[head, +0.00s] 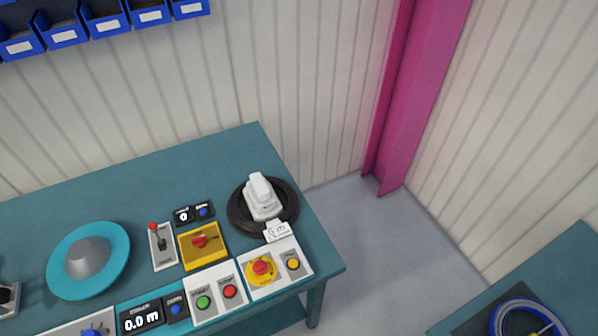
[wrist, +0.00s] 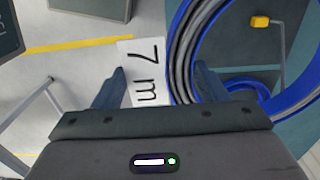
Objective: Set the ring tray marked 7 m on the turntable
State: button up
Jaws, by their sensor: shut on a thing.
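The ring tray marked 7 m (wrist: 184,50) is blue and holds coiled grey cable. Its white tag (wrist: 143,72) reads "7 m" and lies between my fingers in the wrist view. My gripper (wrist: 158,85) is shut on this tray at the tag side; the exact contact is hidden. A blue ring with cable (head: 525,318), which looks like the same tray, is cut off at the lower right of the head view, where my gripper is not seen. A teal disc with a grey cone (head: 88,262), seemingly the turntable, sits empty on the left bench.
The teal bench (head: 150,180) carries a lever (head: 160,245), a yellow switch box (head: 203,245), button panels (head: 217,292) and a 0.0 m display (head: 140,317). Floor (head: 375,260) separates the benches.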

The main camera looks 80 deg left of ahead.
jog(key=shift+r, duration=2.75)
